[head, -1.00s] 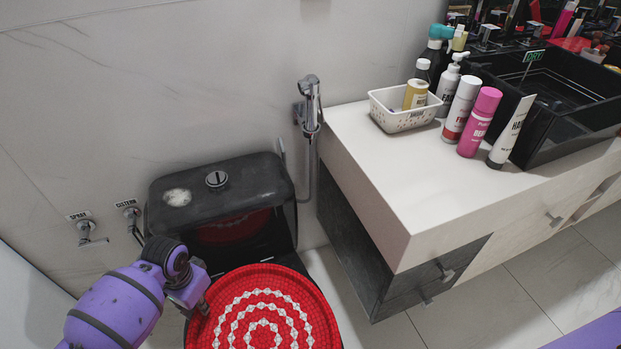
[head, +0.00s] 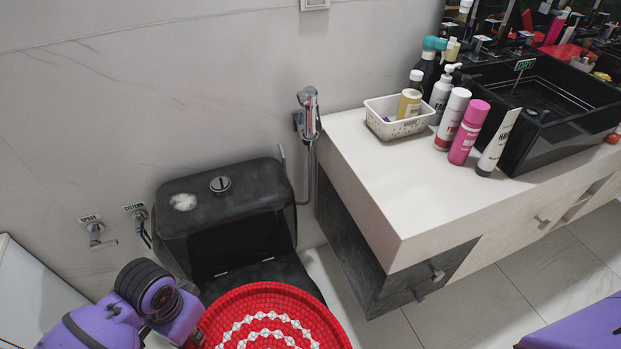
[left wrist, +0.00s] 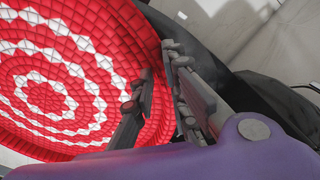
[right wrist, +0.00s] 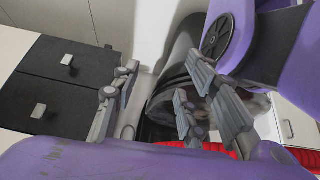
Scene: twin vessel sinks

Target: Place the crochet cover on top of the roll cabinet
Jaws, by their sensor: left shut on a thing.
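The crochet cover (head: 275,305) is a round red disc with white zigzag rings, at the bottom of the head view. It fills the left of the left wrist view (left wrist: 45,85), and a red strip shows in the right wrist view. My left gripper (head: 196,336) is shut on its left rim; its fingers (left wrist: 160,95) show at the rim in the left wrist view. The cover is held in front of the black toilet. My right gripper (right wrist: 148,108) is open, its fingers apart with nothing seen between them. I cannot tell which piece is the roll cabinet.
The black toilet cistern (head: 222,200) stands against the wall. The white countertop (head: 375,185) with dark drawers is at right, bearing a basket (head: 400,128), several bottles and a black sink (head: 550,100). A white panel (head: 35,300) is at left. Tiled floor (head: 510,290) is clear.

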